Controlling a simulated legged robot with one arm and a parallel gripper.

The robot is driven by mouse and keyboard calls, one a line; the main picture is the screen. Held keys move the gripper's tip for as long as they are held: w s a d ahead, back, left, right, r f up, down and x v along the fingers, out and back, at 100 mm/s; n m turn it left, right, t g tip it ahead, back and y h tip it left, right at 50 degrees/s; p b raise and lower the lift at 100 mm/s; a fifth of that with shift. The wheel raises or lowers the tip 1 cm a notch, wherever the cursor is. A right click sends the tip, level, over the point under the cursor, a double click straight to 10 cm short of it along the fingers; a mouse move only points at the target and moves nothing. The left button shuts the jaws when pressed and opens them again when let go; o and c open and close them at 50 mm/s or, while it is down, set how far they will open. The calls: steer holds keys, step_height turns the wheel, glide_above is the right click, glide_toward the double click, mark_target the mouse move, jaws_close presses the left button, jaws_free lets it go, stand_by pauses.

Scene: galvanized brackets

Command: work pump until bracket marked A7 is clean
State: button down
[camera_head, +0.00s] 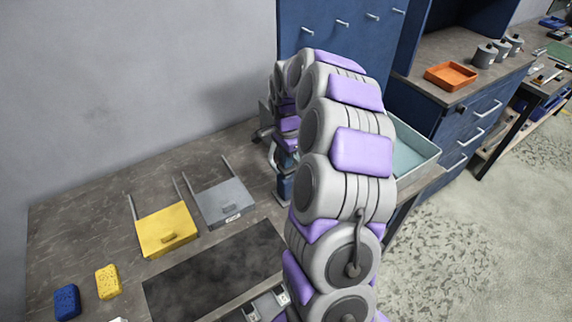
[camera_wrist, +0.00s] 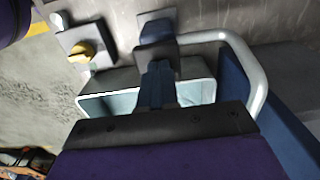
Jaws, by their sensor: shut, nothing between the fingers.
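A metal bracket-like part (camera_head: 266,303) with a small white tag lies at the lower edge of the head view; its marking is too small to read. Beside my arm stands a blue upright part (camera_head: 285,187) that may be the pump; my arm hides much of it. In the wrist view a grey tubular loop handle (camera_wrist: 233,45) curves right of my gripper (camera_wrist: 157,68). My gripper's dark blue fingers are shut with nothing between them. The handle is outside the fingers; contact cannot be told.
A yellow panel (camera_head: 166,229) and grey panel (camera_head: 224,203), each with two rods, lie on the bench. A dark mat (camera_head: 215,273), blue sponge (camera_head: 67,302) and yellow sponge (camera_head: 107,281) are nearer. A pale teal tray (camera_head: 424,146) stands right of my arm, and an orange tray (camera_head: 451,75) beyond.

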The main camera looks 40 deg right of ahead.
steer(key=shift+s+f+b, duration=0.1)
steer(key=shift+f+b, duration=0.2)
steer(key=shift+f, duration=0.95)
steer(key=shift+r, duration=0.15)
steer(key=shift+r+p, duration=0.65)
steer(key=shift+r, duration=1.3)
steer(key=shift+f, duration=0.15)
steer(key=shift+f+b, duration=0.5)
steer(key=shift+f, duration=1.4)
steer(key=shift+r, duration=0.15)
steer(key=shift+r+p, duration=0.65)
steer(key=shift+r, duration=1.2)
